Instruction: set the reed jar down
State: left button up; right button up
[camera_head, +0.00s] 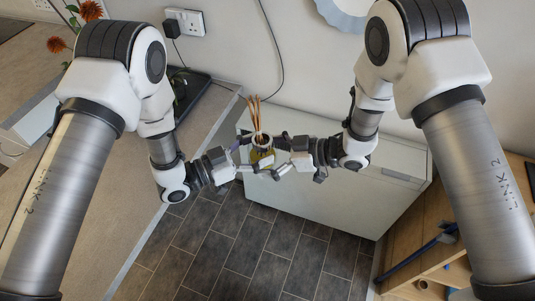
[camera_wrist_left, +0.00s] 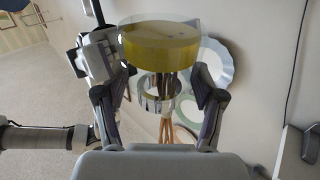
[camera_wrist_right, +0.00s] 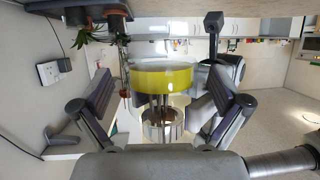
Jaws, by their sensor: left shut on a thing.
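The reed jar (camera_head: 262,158) is a clear glass jar with yellow liquid and brown reeds standing out of its top. It is upright between my two grippers in the head view. My left gripper (camera_head: 249,160) is shut on the jar, its fingers on either side; the jar also shows between them in the left wrist view (camera_wrist_left: 160,45). My right gripper (camera_head: 276,158) is open, facing the jar from the right. In the right wrist view the jar (camera_wrist_right: 165,77) shows between its spread fingers, with gaps on both sides. Whether the jar's base touches anything is hidden.
A white cabinet (camera_head: 345,200) stands behind and below the grippers. A beige counter (camera_head: 100,190) with a black tray (camera_head: 190,92) runs along the left. Orange flowers (camera_head: 90,11) stand at upper left. A wooden shelf unit (camera_head: 440,265) is at lower right. Dark floor tiles (camera_head: 235,240) lie between.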

jog(key=c, duration=1.2)
pick_arm(q)
jog(key=o, duration=1.6)
pick_arm(e)
jog(key=shift+r, duration=0.1)
jog(key=shift+c, duration=0.3)
jog(key=shift+w, duration=0.1)
pick_arm(q)
jog(key=shift+s+f, duration=0.1)
